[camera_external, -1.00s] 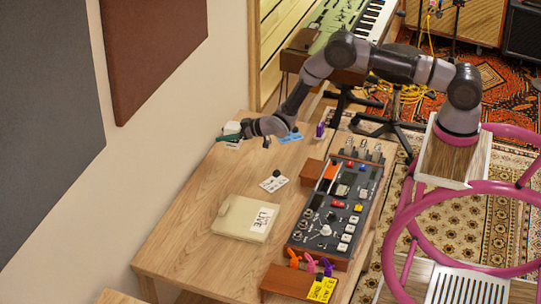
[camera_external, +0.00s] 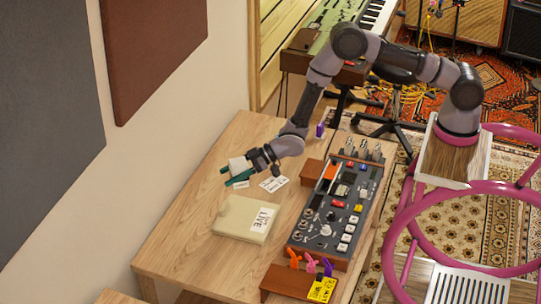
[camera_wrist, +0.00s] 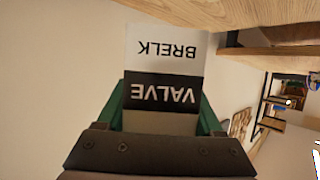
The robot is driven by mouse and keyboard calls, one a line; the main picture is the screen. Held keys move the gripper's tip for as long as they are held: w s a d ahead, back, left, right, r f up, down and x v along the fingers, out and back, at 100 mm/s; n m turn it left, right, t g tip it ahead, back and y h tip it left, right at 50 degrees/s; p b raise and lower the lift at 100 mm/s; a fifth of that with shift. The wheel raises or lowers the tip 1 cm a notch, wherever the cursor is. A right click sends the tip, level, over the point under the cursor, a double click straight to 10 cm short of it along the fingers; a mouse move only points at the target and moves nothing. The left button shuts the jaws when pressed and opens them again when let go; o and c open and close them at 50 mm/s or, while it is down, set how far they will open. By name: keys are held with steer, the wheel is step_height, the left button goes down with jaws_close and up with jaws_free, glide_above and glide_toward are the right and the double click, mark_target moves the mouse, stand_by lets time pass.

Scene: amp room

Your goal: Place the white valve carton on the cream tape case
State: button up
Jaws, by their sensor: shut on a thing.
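The white valve carton (camera_external: 238,165) is held in my gripper (camera_external: 236,176), above the table at its wall side. In the wrist view the carton (camera_wrist: 166,52) fills the space between the green fingers, with a white panel reading BRELK and a dark panel reading VALVE, both upside down. My gripper (camera_wrist: 162,112) is shut on it. The cream tape case (camera_external: 232,217) lies flat on the table with a white LIVE label on its right part. The carton is apart from the case, beyond its far edge in the external view.
A mixer-like console (camera_external: 335,212) stands right of the case. White label cards (camera_external: 274,183) lie on the table near my gripper. A small purple bottle (camera_external: 320,130) stands at the far edge. A brown box with coloured clips (camera_external: 288,279) is at the near right. Table left of the case is clear.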

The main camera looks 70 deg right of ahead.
steer(key=s+a+n+g+y, duration=0.1)
steer(key=s+a, duration=0.3)
steer(key=a, duration=0.1)
glide_above(238, 219)
step_height(238, 219, down, 5)
steer(key=shift+r, duration=0.1)
steer(key=shift+f, duration=2.2)
steer(key=shift+d+f, duration=0.1)
steer(key=shift+f, duration=0.05)
steer(key=o, duration=1.4)
